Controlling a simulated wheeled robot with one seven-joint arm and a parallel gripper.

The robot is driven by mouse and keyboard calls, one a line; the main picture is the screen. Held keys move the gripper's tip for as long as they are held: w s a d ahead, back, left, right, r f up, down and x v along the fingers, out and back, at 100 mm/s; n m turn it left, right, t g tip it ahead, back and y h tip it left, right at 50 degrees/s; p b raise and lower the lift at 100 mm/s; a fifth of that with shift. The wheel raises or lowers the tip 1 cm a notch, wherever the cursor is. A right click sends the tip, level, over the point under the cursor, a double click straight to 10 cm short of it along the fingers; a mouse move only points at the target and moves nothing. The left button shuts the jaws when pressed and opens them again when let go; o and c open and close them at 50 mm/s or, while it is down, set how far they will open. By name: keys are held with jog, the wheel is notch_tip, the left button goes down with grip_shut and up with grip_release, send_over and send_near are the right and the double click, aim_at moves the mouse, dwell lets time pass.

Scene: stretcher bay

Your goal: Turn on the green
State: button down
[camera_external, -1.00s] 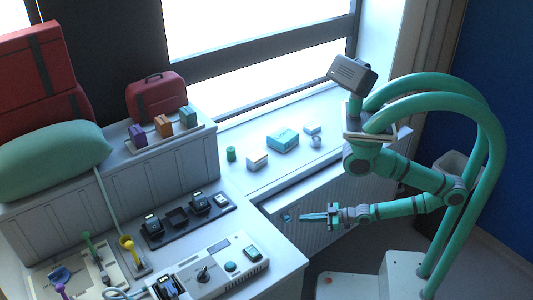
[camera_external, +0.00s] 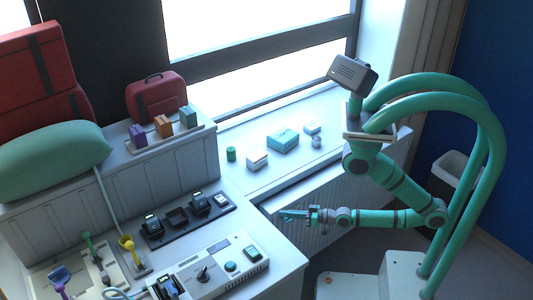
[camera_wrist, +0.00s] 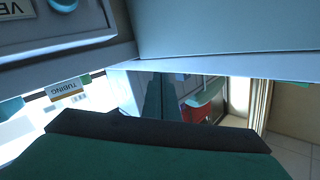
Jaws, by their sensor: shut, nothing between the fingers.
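Whether the green parts are on or off is too small to tell. My gripper (camera_external: 284,215) is shut and empty. In the picture it is right of and above the box, apart from it, near the desk's right edge. In the wrist view, a pale panel with a blue round part (camera_wrist: 63,5) shows at the top left, its label cut off.
A dark tray (camera_external: 187,219) with several black devices lies behind the box. A yellow-topped lever (camera_external: 127,243) is at the left.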

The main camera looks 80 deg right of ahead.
jog(key=w+a+r+m+t+y, duration=0.2)
jog(key=w+a+r+y, duration=0.25)
jog(key=w+r, duration=0.55)
jog(key=w+a+r+m+t+y, duration=0.25)
jog(key=w+a+r, duration=0.4)
jog(key=w, duration=0.65)
jog(key=s+a+r+n+g+y, duration=0.2)
jog(key=a+r+n+g+y, duration=0.5)
jog(key=a, duration=0.4)
jog(key=s+a+r+n+g+y, duration=0.1)
jog(key=a+r+n+g+y, duration=0.5)
jog(key=a+r+g, duration=0.45)
jog(key=s+a+f+n+g+h, duration=0.5)
jog(key=s+f+n+g+h, duration=0.15)
jog(key=s+h, duration=0.25)
jog(key=d+f+m+t+h, duration=0.1)
jog(key=d+h, duration=0.8)
jog(key=d, duration=0.1)
jog(key=shift+f, duration=0.4)
